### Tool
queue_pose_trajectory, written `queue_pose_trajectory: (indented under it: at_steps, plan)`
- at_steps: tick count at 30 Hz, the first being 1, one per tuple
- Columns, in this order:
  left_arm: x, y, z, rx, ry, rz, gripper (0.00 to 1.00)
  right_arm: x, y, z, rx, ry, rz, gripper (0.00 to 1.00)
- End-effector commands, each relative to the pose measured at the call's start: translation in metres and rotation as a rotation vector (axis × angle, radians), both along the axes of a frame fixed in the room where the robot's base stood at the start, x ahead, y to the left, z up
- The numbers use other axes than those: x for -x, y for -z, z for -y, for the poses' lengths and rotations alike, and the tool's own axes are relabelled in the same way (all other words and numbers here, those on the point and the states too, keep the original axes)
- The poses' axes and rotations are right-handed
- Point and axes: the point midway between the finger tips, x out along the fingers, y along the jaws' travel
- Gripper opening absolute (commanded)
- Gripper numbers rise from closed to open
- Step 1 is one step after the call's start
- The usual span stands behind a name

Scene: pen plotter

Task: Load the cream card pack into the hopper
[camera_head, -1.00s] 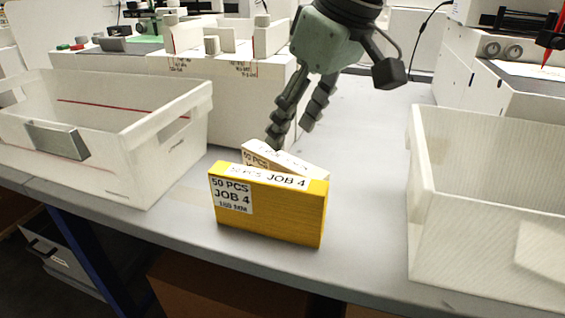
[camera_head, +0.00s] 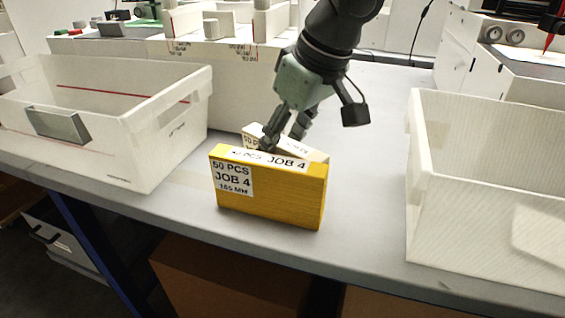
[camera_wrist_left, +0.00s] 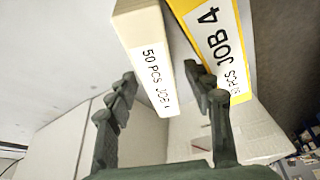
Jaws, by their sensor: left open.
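The cream card pack (camera_head: 251,136) stands on the grey bench just behind a yellow pack marked JOB 4 (camera_head: 270,195), which hides most of it. My left gripper (camera_head: 280,142) is open, pointing down, with its fingers at the cream pack's top. In the left wrist view the cream pack (camera_wrist_left: 145,55) lies between the open fingers (camera_wrist_left: 160,80), and one finger is in the gap beside the yellow pack (camera_wrist_left: 222,45). Contact cannot be told. A white unit with upright plates (camera_head: 210,70), perhaps the hopper, stands behind. My right gripper is not in view.
A white bin (camera_head: 150,150) with a grey plate on its front stands at left. Another white bin (camera_head: 480,220) stands at right. Bench space is clear between the packs and the right bin. A plotter (camera_head: 500,70) is at the back right.

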Motion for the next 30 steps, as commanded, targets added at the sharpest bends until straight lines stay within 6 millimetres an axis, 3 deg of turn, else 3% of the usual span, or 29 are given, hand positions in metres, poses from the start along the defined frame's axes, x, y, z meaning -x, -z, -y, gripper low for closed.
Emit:
queue_pose_trajectory:
  at_steps: [19,30]
  plan:
    - [0.0,0.0048,-0.0002,-0.001,0.0,-0.001,0.52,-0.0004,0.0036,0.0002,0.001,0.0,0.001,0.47]
    - [0.0,0.0046,-0.0001,0.0,0.0,0.0,0.06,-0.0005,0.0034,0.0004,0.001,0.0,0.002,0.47]
